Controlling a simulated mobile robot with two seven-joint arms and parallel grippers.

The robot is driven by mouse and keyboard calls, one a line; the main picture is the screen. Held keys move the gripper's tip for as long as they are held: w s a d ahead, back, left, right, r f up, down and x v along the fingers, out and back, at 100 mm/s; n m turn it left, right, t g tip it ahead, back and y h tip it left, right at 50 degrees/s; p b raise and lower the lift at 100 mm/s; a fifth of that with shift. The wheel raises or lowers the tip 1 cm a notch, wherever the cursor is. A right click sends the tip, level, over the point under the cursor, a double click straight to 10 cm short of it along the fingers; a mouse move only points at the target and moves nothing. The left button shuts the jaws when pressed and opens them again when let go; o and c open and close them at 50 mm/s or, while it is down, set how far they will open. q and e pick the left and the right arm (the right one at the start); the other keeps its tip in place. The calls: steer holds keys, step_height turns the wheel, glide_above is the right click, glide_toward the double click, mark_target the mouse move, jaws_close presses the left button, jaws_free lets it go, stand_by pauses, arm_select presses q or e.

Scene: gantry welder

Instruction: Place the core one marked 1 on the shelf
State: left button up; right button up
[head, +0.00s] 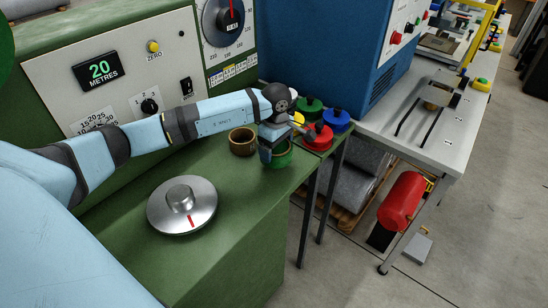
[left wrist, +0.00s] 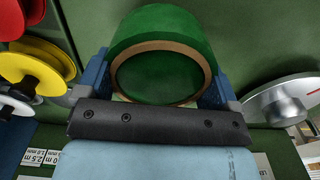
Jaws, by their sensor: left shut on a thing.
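My left gripper (head: 275,152) is shut on a green ring (head: 282,158) at the right part of the green bench top. In the left wrist view the green ring (left wrist: 160,30), with a tan inner wall, sits between the two blue fingers. A brown hollow core (head: 242,142) stands upright on the bench just left of the gripper. I can read no mark 1 on either. I cannot tell for certain which surface is the shelf. My right gripper is not in view.
A silver dial disc (head: 181,206) lies on the bench in front. Red (head: 319,138), blue (head: 336,122) and green (head: 309,107) spools stand close behind and right of the gripper.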

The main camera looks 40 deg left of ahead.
arm_select(q)
step_height(320, 180, down, 4)
steer(key=shift+r+b, duration=0.15)
steer(key=shift+b, duration=0.45)
steer(key=shift+w+a, duration=0.15)
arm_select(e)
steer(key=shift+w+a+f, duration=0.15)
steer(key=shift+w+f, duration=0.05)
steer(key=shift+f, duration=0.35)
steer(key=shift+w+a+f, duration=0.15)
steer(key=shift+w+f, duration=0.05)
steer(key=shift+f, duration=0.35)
arm_select(q)
steer(key=shift+f, duration=0.2)
steer(key=o, duration=0.7)
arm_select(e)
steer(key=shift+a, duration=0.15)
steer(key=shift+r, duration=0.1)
